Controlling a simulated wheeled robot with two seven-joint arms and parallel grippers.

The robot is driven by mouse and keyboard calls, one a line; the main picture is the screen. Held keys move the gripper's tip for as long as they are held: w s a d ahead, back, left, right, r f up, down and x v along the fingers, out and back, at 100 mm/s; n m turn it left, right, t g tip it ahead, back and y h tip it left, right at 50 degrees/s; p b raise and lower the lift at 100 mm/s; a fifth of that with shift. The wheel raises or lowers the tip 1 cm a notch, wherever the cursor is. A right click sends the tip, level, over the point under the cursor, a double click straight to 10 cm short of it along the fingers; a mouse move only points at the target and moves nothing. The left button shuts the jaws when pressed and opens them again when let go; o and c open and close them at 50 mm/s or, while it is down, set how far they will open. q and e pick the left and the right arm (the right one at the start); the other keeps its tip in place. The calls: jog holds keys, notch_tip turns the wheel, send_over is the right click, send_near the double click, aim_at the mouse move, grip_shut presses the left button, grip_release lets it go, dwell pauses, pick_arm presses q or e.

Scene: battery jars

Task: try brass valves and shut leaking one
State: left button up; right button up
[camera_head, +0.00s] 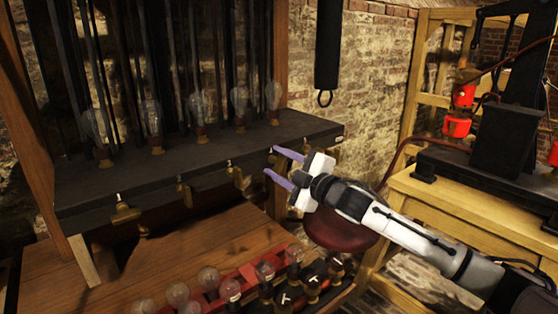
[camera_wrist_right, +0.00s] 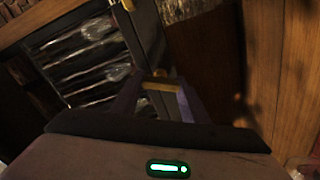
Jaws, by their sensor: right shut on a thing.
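Several brass valves hang along the front edge of a dark shelf (camera_head: 70,190). One is at the left (camera_head: 123,212), one left of the middle (camera_head: 185,193), and one right of the middle (camera_head: 239,177). My right gripper (camera_head: 271,161) reaches in from the right with its purple fingers at the rightmost valve, which the fingers mostly hide in the head view. In the right wrist view a brass piece (camera_wrist_right: 160,86) sits between the fingers, and I take it as the gripped valve. I cannot see any leak. My left gripper is not in view.
Glass bulb jars (camera_head: 151,117) stand on the shelf. Below is a wooden bench (camera_head: 170,262) with a red rack (camera_head: 247,272) of bulbs. A dark red round seat (camera_head: 340,233) and a wooden table (camera_head: 460,200) with a black machine (camera_head: 505,140) stand right.

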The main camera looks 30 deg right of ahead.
jog(key=n, duration=0.5)
jog(key=shift+f, duration=0.1)
jog(key=shift+n, duration=0.4)
jog(key=o, duration=1.1)
jog(key=shift+c, duration=0.2)
jog(key=shift+s, duration=0.1)
jog(key=s+b, duration=0.3)
jog(key=s, duration=0.7)
jog(key=shift+d, duration=0.35)
